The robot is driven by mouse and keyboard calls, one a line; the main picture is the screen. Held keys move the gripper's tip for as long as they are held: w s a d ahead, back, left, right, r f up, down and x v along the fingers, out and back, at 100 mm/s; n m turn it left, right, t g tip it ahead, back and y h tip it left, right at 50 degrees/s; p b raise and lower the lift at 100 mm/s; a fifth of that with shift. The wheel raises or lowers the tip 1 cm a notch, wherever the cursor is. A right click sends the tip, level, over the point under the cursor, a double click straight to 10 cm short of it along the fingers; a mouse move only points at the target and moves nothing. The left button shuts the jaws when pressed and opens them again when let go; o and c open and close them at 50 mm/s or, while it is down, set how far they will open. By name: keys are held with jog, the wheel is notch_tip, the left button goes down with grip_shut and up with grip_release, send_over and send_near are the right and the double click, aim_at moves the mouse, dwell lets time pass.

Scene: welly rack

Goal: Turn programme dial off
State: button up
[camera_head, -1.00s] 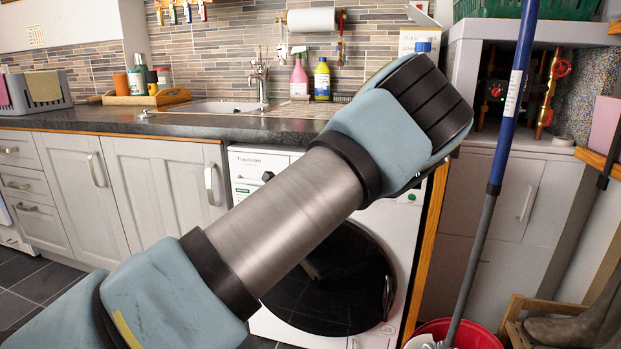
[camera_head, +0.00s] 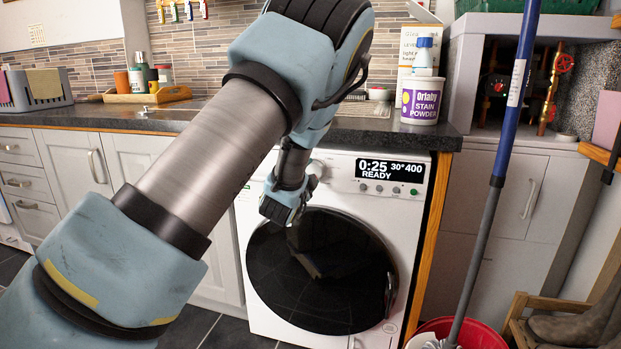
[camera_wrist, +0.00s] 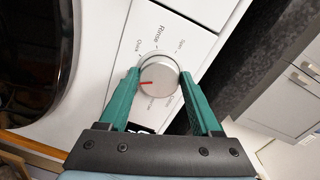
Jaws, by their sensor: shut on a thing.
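The programme dial (camera_wrist: 158,75) is a round silver knob with a red pointer mark, set on the white front panel of the washing machine (camera_head: 262,205). Printed words, among them "Rinse", ring it in the wrist view. My gripper (camera_wrist: 157,82) has its two green fingers on opposite sides of the dial, shut on it. In the head view my gripper (camera_head: 312,172) is at the machine's panel, left of the display, and my wrist mostly hides the dial.
A stain powder tub (camera_head: 421,100) stands on the dark worktop (camera_head: 375,128) above the machine. A blue-handled mop (camera_head: 508,110) leans at the right in a red bucket (camera_head: 470,335). The machine's round door (camera_head: 320,270) is closed below the panel.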

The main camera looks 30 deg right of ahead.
jog(key=shift+s+d+f+n+h+b, duration=0.1)
jog(key=shift+n+h+b, duration=0.15)
jog(key=shift+n+b, duration=3.4)
jog(key=shift+s+d+f+n+h+b, duration=0.15)
jog(key=shift+n+b, duration=0.85)
jog(key=shift+n, duration=5.3)
jog(key=shift+s+d+r+n+h+b, duration=0.1)
jog(key=shift+n+h+b, duration=0.2)
jog(key=shift+n+b, duration=3.35)
jog(key=n+p, duration=0.2)
jog(key=shift+n+p, duration=0.3)
jog(key=shift+n, duration=0.1)
jog(key=o, duration=1.4)
